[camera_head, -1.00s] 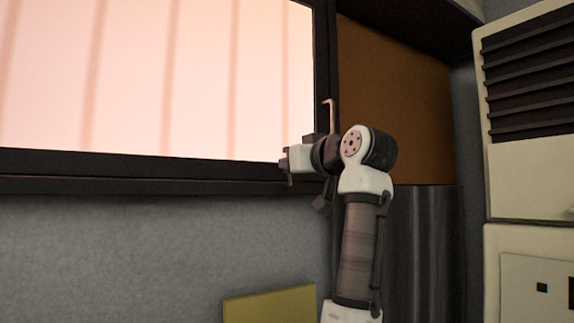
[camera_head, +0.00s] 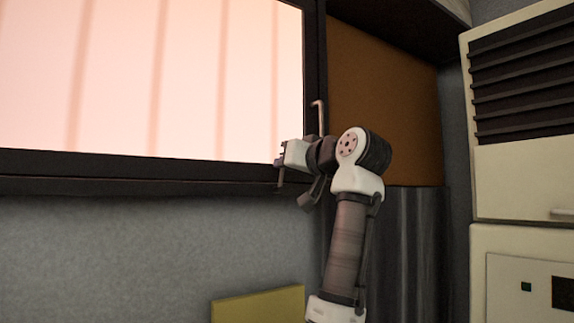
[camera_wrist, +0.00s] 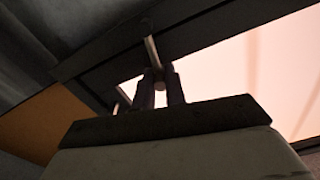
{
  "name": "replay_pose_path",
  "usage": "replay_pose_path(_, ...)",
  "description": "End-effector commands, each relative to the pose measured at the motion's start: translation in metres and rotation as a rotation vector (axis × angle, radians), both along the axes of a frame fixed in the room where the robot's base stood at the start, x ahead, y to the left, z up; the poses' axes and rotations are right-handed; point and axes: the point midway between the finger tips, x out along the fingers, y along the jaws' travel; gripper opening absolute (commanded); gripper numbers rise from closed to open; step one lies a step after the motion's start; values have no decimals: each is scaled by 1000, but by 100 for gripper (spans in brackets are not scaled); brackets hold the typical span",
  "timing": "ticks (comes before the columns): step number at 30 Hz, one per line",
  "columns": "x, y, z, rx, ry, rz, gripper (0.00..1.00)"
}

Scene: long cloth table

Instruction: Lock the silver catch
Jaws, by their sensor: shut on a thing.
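The silver catch shows in the wrist view as a thin pale bar (camera_wrist: 152,48) on the dark window frame, with its lower end reaching down to my fingers. My gripper (camera_wrist: 160,88) is shut on the catch there, one dark finger on each side of a small rounded grey end. In the head view my gripper (camera_head: 281,164) is at the lower right corner of the window, in front of the dark frame. The catch cannot be made out clearly in the head view.
A bright window pane (camera_head: 150,80) sits in a dark frame (camera_head: 130,168). A pale bent handle (camera_head: 319,117) stands on the right frame post, close to my wrist. An orange-brown panel (camera_head: 385,110), a vented cream cabinet (camera_head: 515,180) and a yellow panel (camera_head: 258,306) are nearby.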

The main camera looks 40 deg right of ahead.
Motion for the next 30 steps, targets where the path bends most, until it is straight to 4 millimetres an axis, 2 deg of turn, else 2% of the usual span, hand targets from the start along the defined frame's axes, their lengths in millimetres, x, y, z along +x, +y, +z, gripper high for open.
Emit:
replay_pose_path(2,0,-1,0,0,-1,-1,0)
replay_pose_path(3,-1,-1,0,0,-1,-1,18)
replay_pose_path(7,0,-1,0,-1,-1,-1,34)
replay_pose_path(15,-1,0,0,-1,0,-1,34)
replay_pose_path(19,-9,0,-2,-2,-1,-1,34)
replay_pose_path(23,-31,2,-4,-4,-2,-2,34)
replay_pose_path(30,-87,4,-4,-3,-2,-4,34)
